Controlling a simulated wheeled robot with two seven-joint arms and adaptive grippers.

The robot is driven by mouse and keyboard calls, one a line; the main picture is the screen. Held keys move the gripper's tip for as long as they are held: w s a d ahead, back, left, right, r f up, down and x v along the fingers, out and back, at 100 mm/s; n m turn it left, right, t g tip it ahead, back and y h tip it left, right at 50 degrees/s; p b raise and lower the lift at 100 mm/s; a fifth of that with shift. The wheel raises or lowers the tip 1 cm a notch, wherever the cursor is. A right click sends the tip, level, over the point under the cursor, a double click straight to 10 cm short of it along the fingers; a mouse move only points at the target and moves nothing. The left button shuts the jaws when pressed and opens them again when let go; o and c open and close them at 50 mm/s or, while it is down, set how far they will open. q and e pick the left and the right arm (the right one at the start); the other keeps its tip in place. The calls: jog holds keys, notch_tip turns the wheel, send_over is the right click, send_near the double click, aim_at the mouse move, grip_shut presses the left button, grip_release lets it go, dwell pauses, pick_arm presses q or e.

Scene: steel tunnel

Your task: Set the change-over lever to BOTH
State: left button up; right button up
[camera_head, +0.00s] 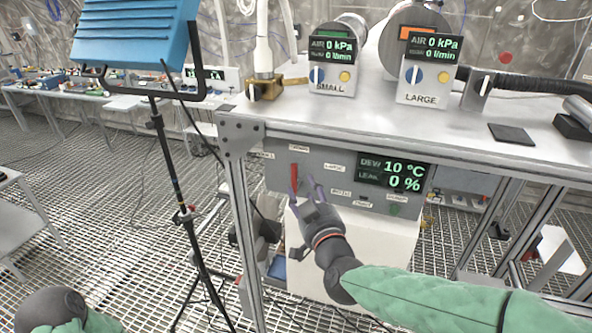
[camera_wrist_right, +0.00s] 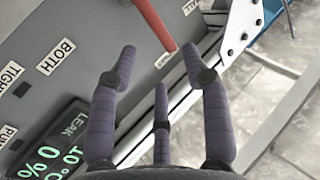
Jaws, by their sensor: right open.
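The change-over lever is a red handle (camera_head: 293,178) on the grey front panel (camera_head: 280,172) under the bench top. In the head view it stands about upright, with small labels around it. In the right wrist view the lever (camera_wrist_right: 153,22) comes in from the top edge, its end near the gap between two fingertips. The BOTH label (camera_wrist_right: 55,57) is left of the lever there. My right gripper (camera_head: 303,184) is open at the lever's lower end; its fingers (camera_wrist_right: 159,55) are spread, and I cannot tell if they touch it. My left gripper is out of view.
A display (camera_head: 392,174) reading 10 °C and 0 % sits right on the panel. SMALL (camera_head: 333,78) and LARGE (camera_head: 428,82) units stand on the bench. A blue-box stand (camera_head: 160,140) is left of the bench. The bench's metal leg (camera_head: 243,215) is close left of the panel.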

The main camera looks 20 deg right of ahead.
aim_at(296, 188)
jog(key=w+p, duration=0.1)
jog(key=w, duration=0.7)
jog(key=shift+w, duration=0.3)
grip_shut()
